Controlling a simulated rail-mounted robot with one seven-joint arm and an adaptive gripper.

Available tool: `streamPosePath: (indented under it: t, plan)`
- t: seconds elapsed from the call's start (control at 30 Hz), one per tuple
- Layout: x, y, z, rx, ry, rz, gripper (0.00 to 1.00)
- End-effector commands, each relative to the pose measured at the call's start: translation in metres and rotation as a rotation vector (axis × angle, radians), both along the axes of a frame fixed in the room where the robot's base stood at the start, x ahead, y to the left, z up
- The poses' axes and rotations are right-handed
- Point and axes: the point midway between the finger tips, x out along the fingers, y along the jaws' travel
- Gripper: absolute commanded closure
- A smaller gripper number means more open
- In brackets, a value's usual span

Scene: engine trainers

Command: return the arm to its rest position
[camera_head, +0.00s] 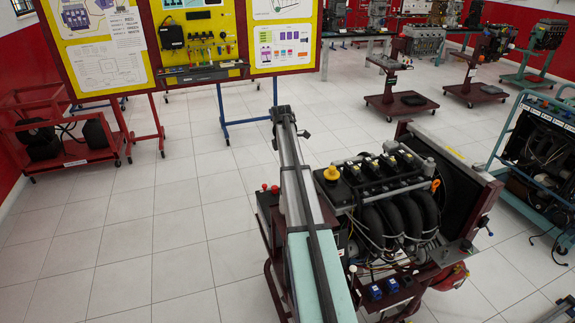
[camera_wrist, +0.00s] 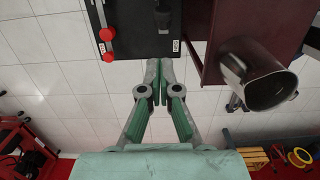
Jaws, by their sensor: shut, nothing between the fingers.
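My gripper (camera_wrist: 160,75) shows in the wrist view with its pale green and grey fingers together and nothing between them. In the head view, my long pale green and black arm (camera_head: 308,235) runs up from the bottom centre, beside the engine trainer (camera_head: 395,205). The arm hides part of the trainer's left side. I cannot make out the fingers clearly in the head view.
A metal pipe (camera_wrist: 262,80) on a maroon frame is right of my fingers. A yellow tool board (camera_head: 203,40) stands behind, a red cart (camera_head: 65,140) at left, a teal-framed trainer (camera_head: 545,150) at right. The tiled floor (camera_head: 150,240) at left is clear.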

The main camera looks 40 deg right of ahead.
Motion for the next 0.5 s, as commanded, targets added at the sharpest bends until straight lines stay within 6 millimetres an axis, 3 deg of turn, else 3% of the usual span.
streamPosePath:
  t: [0.3, 0.43, 0.5]
  plan:
    - [-0.001, 0.004, -0.003, 0.001, -0.001, -0.005, 1.0]
    - [-0.009, 0.032, -0.02, 0.003, -0.006, -0.058, 1.0]
    - [-0.017, 0.06, -0.037, 0.005, -0.013, -0.114, 1.0]
